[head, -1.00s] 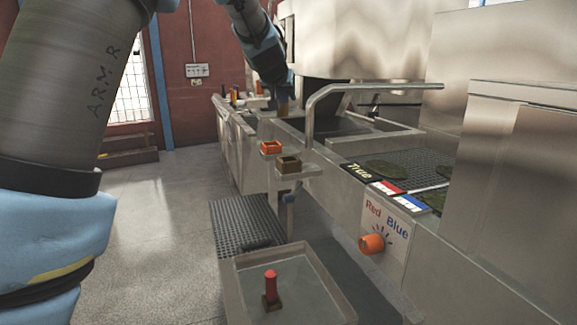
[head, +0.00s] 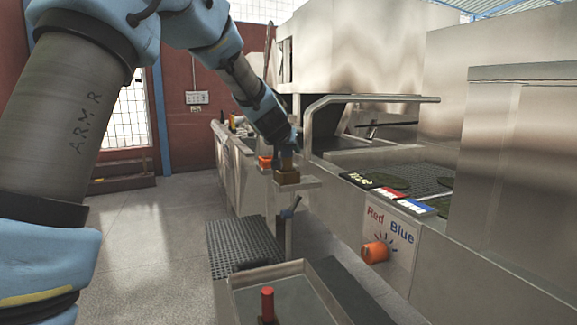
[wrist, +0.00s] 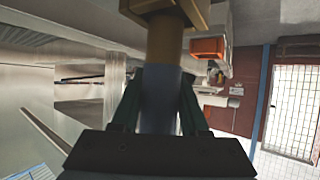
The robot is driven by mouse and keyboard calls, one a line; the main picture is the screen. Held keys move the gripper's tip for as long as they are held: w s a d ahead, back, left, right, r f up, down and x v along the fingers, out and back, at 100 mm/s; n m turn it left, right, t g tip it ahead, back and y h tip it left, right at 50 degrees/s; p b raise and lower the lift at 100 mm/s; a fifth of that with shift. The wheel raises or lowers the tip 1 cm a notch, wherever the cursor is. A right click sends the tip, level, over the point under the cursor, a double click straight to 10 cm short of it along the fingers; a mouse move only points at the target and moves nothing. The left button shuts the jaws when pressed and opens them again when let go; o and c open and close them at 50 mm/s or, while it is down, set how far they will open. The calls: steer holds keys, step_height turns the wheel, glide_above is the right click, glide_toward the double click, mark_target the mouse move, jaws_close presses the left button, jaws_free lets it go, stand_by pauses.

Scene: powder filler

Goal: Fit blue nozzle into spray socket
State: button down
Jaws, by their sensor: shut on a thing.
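My gripper (wrist: 158,112) is shut on the blue nozzle, whose blue-grey body (wrist: 160,98) shows between the fingers in the wrist view. Its brown end (wrist: 164,48) points away from my gripper and meets a square brass-coloured socket (wrist: 192,10). In the head view my gripper (head: 287,146) is right above this brown socket (head: 287,179) on the stand, with the nozzle's brown end (head: 287,161) between them. The nozzle looks upright. I cannot tell how deep it sits. An orange socket (head: 265,163) is just behind and left, partly covered; it also shows in the wrist view (wrist: 208,48).
A red nozzle (head: 268,303) stands in the metal tray (head: 318,284) in front. A Red/Blue panel with an orange knob (head: 374,252) is on the machine at right. A bent metal rail (head: 380,99) runs close to my gripper's right. Floor at left is free.

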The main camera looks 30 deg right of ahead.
mark_target(289, 160)
steer(key=shift+f, duration=1.6)
steer(key=shift+f+b, duration=0.2)
steer(key=shift+b, duration=0.2)
steer(key=c, duration=0.7)
jaws_free()
